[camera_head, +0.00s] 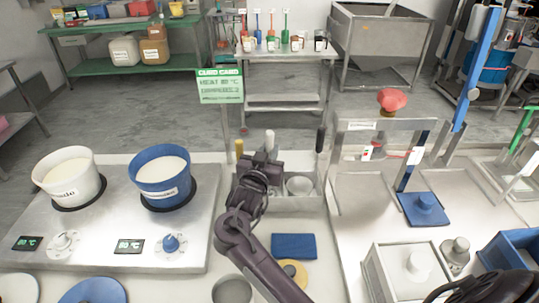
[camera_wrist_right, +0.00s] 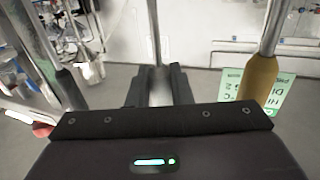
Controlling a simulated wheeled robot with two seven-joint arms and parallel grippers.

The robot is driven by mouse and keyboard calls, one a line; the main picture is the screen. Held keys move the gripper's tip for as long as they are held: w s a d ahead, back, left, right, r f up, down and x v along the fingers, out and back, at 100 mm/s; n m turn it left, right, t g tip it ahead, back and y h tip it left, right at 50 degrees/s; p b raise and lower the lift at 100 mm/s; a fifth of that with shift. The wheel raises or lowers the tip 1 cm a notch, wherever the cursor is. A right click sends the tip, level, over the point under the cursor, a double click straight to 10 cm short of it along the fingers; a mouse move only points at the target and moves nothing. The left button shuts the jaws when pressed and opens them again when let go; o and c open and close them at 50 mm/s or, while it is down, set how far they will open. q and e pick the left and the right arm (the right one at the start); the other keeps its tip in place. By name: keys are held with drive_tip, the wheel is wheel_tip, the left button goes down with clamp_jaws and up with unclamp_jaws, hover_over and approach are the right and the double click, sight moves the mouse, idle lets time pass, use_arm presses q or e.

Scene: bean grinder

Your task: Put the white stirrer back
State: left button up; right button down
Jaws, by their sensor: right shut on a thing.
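The white stirrer's handle (camera_head: 269,139) stands up just beyond my right gripper (camera_head: 266,160) in the head view. My right gripper is shut on it. In the right wrist view, which is upside down, the stirrer's metal shaft (camera_wrist_right: 153,30) runs away from between the fingers (camera_wrist_right: 159,86). The stirrer looks about upright, between the gold-handled stirrer (camera_head: 239,148) and the black-handled one (camera_head: 320,139), at the metal holder (camera_head: 311,200). My arm hides its lower part in the head view, so I cannot tell whether it rests in a slot.
A white pot (camera_head: 52,186) and a blue pot (camera_head: 150,192) stand on the hot plate at left. A green sign (camera_head: 219,86) rises behind the holder. A blue block (camera_head: 294,246) lies in front of it. A metal frame with a red knob (camera_head: 391,100) stands at right.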

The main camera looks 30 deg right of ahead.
drive_tip(key=shift+s+a+r, duration=0.1)
drive_tip(key=shift+s+r, duration=0.05)
drive_tip(key=c, duration=1.3)
unclamp_jaws()
drive_tip(key=shift+f, duration=0.25)
drive_tip(key=shift+r, duration=0.1)
